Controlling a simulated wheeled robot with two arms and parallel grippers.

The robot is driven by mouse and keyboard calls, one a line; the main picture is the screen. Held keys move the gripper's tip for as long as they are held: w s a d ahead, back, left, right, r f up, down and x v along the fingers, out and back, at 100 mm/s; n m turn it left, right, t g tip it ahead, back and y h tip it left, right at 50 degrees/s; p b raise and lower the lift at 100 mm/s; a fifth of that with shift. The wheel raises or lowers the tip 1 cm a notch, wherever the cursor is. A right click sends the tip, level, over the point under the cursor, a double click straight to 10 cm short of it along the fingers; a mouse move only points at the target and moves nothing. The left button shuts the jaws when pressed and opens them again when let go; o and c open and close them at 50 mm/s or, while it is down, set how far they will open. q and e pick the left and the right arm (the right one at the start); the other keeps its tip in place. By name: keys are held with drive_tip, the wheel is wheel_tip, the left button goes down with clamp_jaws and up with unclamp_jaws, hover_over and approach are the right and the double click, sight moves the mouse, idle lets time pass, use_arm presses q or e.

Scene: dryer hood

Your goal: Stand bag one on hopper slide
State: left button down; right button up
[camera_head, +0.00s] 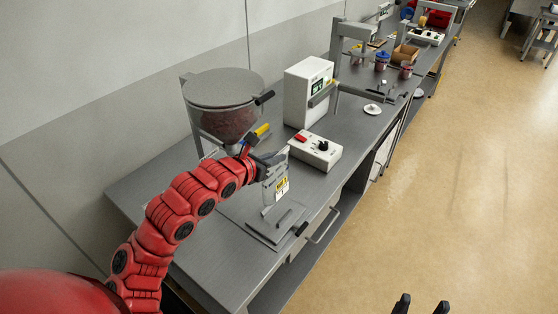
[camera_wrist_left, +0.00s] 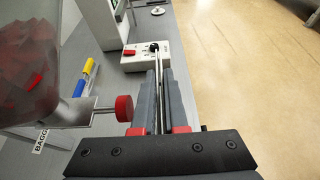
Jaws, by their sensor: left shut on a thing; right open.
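My left gripper (camera_head: 268,160) is shut on a thin pale bag with a yellow label (camera_head: 281,187). The bag hangs upright above the bench, over or near a flat grey plate with a black handle (camera_head: 262,222). In the left wrist view the bag shows only as a thin edge (camera_wrist_left: 157,85) between the fingers. The hopper (camera_head: 224,95), a grey funnel with dark red contents, stands behind and left of my left gripper. I cannot tell which part is its slide. My right gripper (camera_head: 422,306) is open and empty at the bottom edge, over the floor.
A white control box (camera_head: 316,150) with a red button and black knob sits just beyond the bag. A white machine (camera_head: 304,94) stands behind it. A red knob (camera_wrist_left: 124,108) juts from the hopper side near my left fingers. Jars and other equipment stand farther along.

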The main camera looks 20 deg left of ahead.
sight(276, 177)
use_arm(q)
drive_tip(key=shift+d, duration=0.1)
drive_tip(key=shift+f+b, duration=0.1)
drive_tip(key=shift+b, duration=0.5)
wheel_tip(276, 177, down, 7)
drive_tip(key=b, duration=0.7)
drive_tip(key=shift+f+b, duration=1.2)
drive_tip(key=shift+b, duration=0.35)
drive_tip(key=c, duration=0.9)
unclamp_jaws()
drive_tip(key=shift+s, duration=0.1)
